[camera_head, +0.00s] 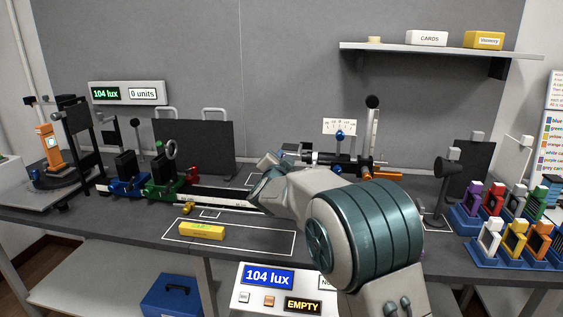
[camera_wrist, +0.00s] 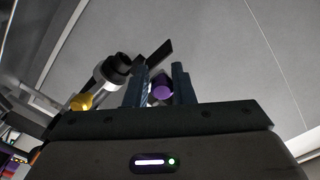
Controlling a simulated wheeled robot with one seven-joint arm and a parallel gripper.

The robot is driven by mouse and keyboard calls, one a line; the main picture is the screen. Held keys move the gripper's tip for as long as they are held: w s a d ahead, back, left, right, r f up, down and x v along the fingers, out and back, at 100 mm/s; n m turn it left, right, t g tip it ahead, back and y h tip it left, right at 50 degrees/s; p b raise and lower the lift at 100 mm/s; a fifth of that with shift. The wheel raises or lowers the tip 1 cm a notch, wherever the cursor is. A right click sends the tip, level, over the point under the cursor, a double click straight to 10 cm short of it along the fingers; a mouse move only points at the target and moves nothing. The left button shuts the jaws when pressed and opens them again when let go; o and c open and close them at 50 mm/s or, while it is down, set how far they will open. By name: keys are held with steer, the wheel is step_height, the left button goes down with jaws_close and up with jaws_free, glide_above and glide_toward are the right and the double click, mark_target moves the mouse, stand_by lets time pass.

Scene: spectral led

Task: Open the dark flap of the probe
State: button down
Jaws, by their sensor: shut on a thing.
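In the wrist view my gripper (camera_wrist: 161,70) has its two dark fingers on either side of a small purple round piece (camera_wrist: 160,90), and it is shut on that piece. Just beyond the left fingertip is a flat dark plate (camera_wrist: 157,53) that looks like the flap, slanting up to the right. Beside it to the left is a black, white-ringed cylinder (camera_wrist: 112,70) that looks like the probe. How the purple piece joins the plate cannot be seen. In the head view my arm hides my fingertips and the flap; a dark horizontal cylinder (camera_head: 325,158) shows behind it.
A black-knobbed upright post (camera_head: 372,125) stands behind my arm. Green (camera_head: 163,188) and blue (camera_head: 125,185) holders sit on the rail to the left. Colored filter holders (camera_head: 515,235) crowd the right. A yellow block (camera_head: 201,231) lies in front on the bench.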

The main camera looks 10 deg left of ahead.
steer(key=shift+d+r, duration=0.15)
steer(key=shift+r, duration=0.05)
steer(key=c, duration=1.4)
jaws_free()
steer(key=shift+o, duration=0.5)
steer(key=shift+d, duration=0.15)
steer(key=shift+f, duration=0.1)
steer(key=shift+s+a, duration=0.25)
steer(key=s, duration=1.3)
steer(key=shift+s+a+b, duration=0.15)
steer(key=shift+b, duration=0.25)
